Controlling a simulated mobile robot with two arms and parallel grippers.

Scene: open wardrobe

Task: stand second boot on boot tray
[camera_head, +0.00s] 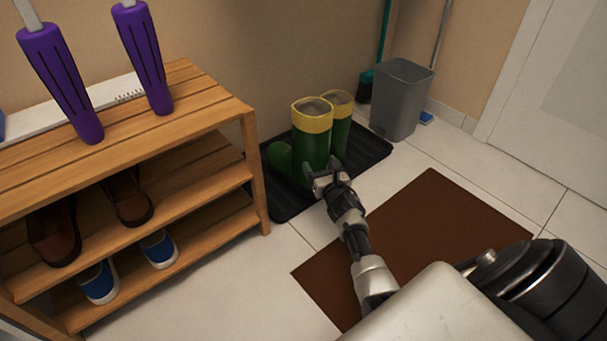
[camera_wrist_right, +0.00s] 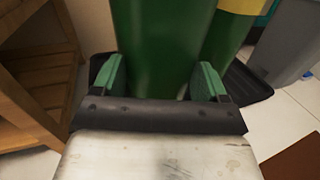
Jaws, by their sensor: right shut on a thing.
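Two green boots with yellow tops stand upright side by side on the black boot tray (camera_head: 283,205). The nearer boot (camera_head: 311,146) has its toe to the left; the other boot (camera_head: 341,124) is behind it to the right and partly hidden. My right gripper (camera_head: 322,172) is shut on the nearer boot, low on its shaft. In the right wrist view the green-padded fingers (camera_wrist_right: 162,82) are on either side of the boot's shaft (camera_wrist_right: 160,45). Whether the sole touches the tray is hidden. My left gripper is not in view.
A wooden rack (camera_head: 246,112) with brown shoes (camera_head: 128,196) and blue shoes (camera_head: 158,248) stands left of the tray. A grey bin (camera_head: 400,100) stands right behind the tray. A brown mat (camera_head: 430,230) lies in front.

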